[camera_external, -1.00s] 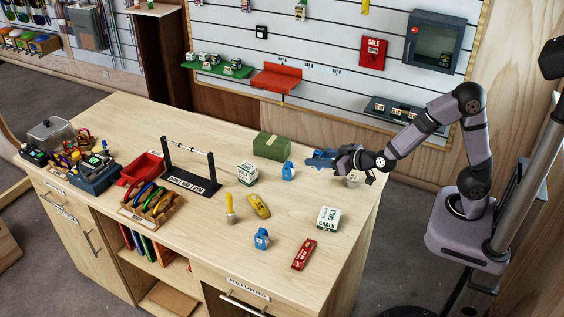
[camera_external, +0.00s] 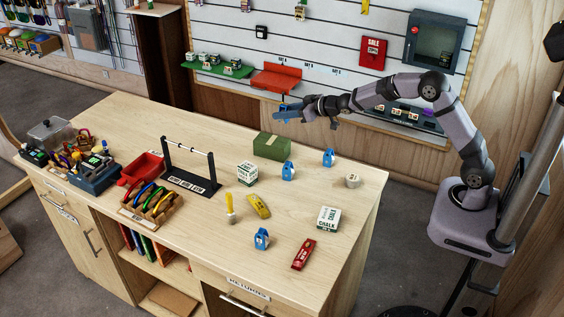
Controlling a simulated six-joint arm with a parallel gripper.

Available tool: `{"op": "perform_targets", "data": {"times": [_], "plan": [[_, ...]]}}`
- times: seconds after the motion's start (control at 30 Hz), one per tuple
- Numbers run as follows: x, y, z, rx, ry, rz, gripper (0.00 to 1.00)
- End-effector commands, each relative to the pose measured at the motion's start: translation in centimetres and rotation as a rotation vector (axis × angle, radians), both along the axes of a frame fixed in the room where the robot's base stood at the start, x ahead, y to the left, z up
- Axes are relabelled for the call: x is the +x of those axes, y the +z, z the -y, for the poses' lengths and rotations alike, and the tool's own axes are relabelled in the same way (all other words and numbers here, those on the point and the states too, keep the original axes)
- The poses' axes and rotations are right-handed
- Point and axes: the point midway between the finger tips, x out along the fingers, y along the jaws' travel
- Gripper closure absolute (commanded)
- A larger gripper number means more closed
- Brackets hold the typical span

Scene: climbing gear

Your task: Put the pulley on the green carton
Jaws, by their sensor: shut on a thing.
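The green carton (camera_external: 271,146) sits at the back of the wooden table, upright and with a bare top. My gripper (camera_external: 285,114) is above and slightly behind or over the carton in the picture, reaching in from the right, clear of the table. It is shut on a small blue thing, seemingly the pulley (camera_external: 291,106), which is mostly hidden by the fingers. Similar blue pieces stand on the table: one beside the carton (camera_external: 288,171), one further right (camera_external: 328,157) and one near the front (camera_external: 262,239).
A white box (camera_external: 247,173), a chalk box (camera_external: 328,219), a yellow piece (camera_external: 258,206), a red piece (camera_external: 304,254) and a pale roll (camera_external: 353,181) stand around. A black rack with a bar (camera_external: 192,182) is left of the carton. A red wall shelf (camera_external: 277,78) is behind my gripper.

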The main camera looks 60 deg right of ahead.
Motion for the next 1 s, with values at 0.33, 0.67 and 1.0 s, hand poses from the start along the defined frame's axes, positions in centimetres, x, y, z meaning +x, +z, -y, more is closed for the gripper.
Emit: {"op": "perform_targets", "data": {"times": [0.33,0.67,1.0], "plan": [[1.5,2.5,-1.3,-0.002,0.058,0.003,0.89],[2.1,3.2,-2.0,0.001,0.085,0.000,0.89],[1.6,2.0,-1.9,0.003,0.053,0.001,0.89]]}}
